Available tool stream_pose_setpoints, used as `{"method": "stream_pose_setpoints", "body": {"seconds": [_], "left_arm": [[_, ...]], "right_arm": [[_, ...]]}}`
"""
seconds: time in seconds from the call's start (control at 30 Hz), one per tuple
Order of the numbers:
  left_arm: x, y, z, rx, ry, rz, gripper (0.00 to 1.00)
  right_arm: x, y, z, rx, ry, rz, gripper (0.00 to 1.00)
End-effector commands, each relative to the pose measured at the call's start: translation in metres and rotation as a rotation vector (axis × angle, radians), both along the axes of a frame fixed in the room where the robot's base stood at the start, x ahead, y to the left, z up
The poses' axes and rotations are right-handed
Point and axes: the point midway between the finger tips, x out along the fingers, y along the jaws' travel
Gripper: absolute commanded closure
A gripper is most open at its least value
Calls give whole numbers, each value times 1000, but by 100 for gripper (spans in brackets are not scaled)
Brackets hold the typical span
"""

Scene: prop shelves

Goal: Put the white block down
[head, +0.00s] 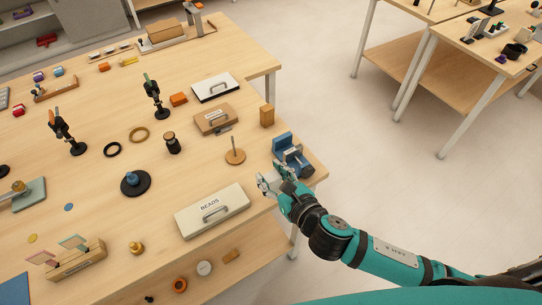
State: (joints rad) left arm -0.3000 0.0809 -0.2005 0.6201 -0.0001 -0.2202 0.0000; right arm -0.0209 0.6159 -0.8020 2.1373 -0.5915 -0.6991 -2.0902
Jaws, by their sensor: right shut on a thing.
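My right gripper (273,181) reaches in from the lower right over the table's right edge. It is shut on the white block, which is hard to tell apart from the pale grey fingers at this size. The gripper is just left of and in front of a blue vise-like device (291,154), and right of the cream box labelled BEADS (212,211). I cannot tell whether the block touches the tabletop. My left gripper is not in view.
A black weight (172,143) and a black disc with a blue knob (135,183) lie further left. Bare tabletop (205,172) shows between the peg and the BEADS box.

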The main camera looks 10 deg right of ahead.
Motion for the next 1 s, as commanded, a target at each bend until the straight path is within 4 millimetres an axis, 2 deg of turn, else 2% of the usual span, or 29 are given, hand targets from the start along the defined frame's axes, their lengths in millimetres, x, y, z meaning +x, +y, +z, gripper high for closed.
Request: {"method": "stream_pose_setpoints", "body": {"seconds": [0.03,0.1,0.2,0.33,0.53,0.6,0.73,1.0], "left_arm": [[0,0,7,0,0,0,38],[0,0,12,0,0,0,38],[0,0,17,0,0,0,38],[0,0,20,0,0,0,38],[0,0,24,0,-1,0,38],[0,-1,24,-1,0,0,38],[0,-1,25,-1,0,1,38],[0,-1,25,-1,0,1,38]], "right_arm": [[16,-3,4,0,-3,-3,100],[34,-7,2,0,-3,-3,100],[57,-11,-1,0,-2,-2,100],[77,-15,-5,1,-1,0,100],[94,-18,-7,2,-2,0,100],[93,-18,-22,5,7,-2,100],[93,-18,-39,4,5,-2,100],[93,-18,-44,2,-1,1,100]]}}
